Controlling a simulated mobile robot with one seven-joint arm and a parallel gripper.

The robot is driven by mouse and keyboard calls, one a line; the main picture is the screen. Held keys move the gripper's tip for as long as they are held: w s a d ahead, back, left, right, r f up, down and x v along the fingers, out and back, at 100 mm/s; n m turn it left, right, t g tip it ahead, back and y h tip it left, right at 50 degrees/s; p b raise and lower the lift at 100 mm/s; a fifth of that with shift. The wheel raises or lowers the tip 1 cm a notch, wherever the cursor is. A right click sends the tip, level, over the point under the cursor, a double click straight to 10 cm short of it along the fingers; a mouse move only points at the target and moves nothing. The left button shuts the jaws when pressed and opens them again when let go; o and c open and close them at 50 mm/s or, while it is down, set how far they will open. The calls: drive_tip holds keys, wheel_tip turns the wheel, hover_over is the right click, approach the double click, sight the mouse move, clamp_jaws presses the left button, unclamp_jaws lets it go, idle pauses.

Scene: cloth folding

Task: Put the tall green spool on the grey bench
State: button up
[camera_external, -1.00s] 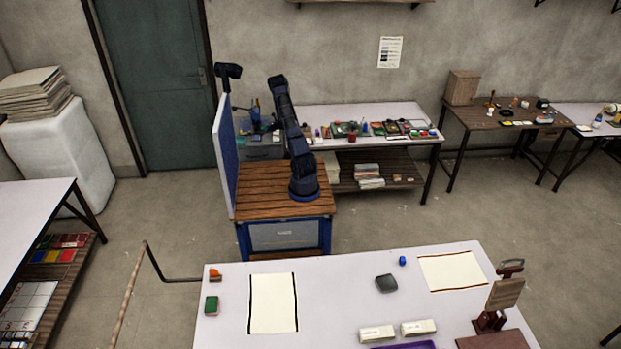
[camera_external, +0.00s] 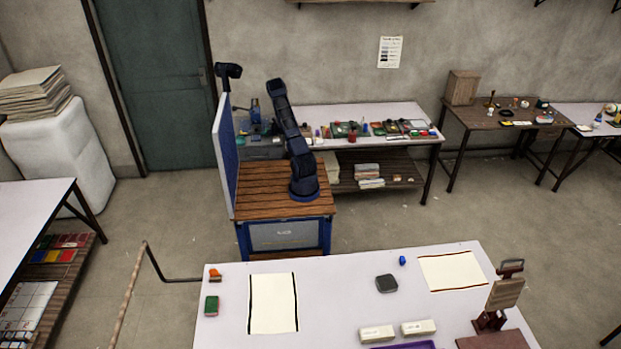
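My dark blue arm rises from the wooden-topped mobile base and leans toward the back wall. Its far end is turned away, and I cannot make out my gripper or anything in it. I cannot pick out a tall green spool; small items on the back bench (camera_external: 393,112) are too small to tell apart. Several benches have pale grey-white tops: this back one, the front bench (camera_external: 340,285) and the left bench (camera_external: 25,215). I cannot tell which one is the grey bench.
The front bench carries a green block (camera_external: 211,306), a cream sheet (camera_external: 273,303), a dark grey pad (camera_external: 386,284), a small blue item (camera_external: 403,260) and a brown stand (camera_external: 498,300). A dark wooden table (camera_external: 490,118) stands back right. Floor (camera_external: 400,205) is clear between benches.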

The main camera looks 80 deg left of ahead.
drive_tip(key=shift+r, duration=0.1)
drive_tip(key=shift+w+d+r, duration=0.1)
drive_tip(key=shift+w+r, duration=0.05)
drive_tip(key=shift+w, duration=0.05)
drive_tip(key=v, duration=1.1)
drive_tip(key=shift+w+d, duration=0.15)
drive_tip(key=shift+d, duration=0.05)
drive_tip(key=shift+w+r, duration=0.1)
